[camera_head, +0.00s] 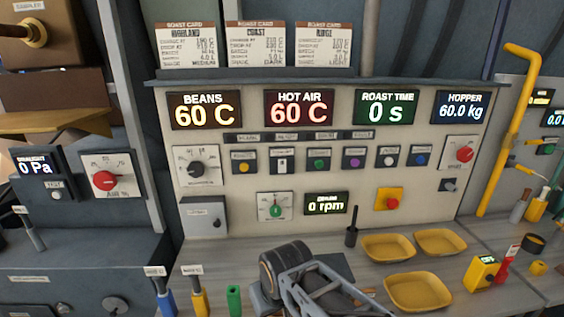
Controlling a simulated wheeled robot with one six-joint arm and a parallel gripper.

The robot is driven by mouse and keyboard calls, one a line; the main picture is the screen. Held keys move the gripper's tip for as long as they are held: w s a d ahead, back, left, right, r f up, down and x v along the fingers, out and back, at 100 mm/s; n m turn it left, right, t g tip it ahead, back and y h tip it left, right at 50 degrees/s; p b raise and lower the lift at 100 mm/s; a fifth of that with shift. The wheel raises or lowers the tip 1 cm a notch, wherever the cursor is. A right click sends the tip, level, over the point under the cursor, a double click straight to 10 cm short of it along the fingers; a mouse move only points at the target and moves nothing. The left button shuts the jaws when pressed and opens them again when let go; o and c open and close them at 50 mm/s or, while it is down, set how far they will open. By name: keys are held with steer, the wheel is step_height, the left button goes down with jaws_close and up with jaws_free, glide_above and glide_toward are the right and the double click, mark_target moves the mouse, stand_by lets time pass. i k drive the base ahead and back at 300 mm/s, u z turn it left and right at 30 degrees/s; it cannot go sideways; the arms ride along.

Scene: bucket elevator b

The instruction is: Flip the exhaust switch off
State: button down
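No label that I can read names the exhaust switch, so I cannot tell which control it is. The grey control panel (233,205) has a row of small controls under its displays. One is a white plate with a small dark upright switch (282,165); its setting is too small to read. A small lever or knob (449,185) sits at the panel's lower right. Part of my arm (320,288) shows at the bottom middle, in front of and below the panel. I cannot make out any gripper fingers.
Yellow trays (417,291) and a dark upright tool (351,236) are on the counter. Blue (166,303) and yellow (199,303) handles stand front left. A yellow pipe (507,140) rises at right.

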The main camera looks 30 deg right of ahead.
mark_target(281, 162)
steer(key=k, duration=1.25)
steer(key=z, duration=0.7)
steer(key=i, duration=1.3)
steer(key=u, duration=0.55)
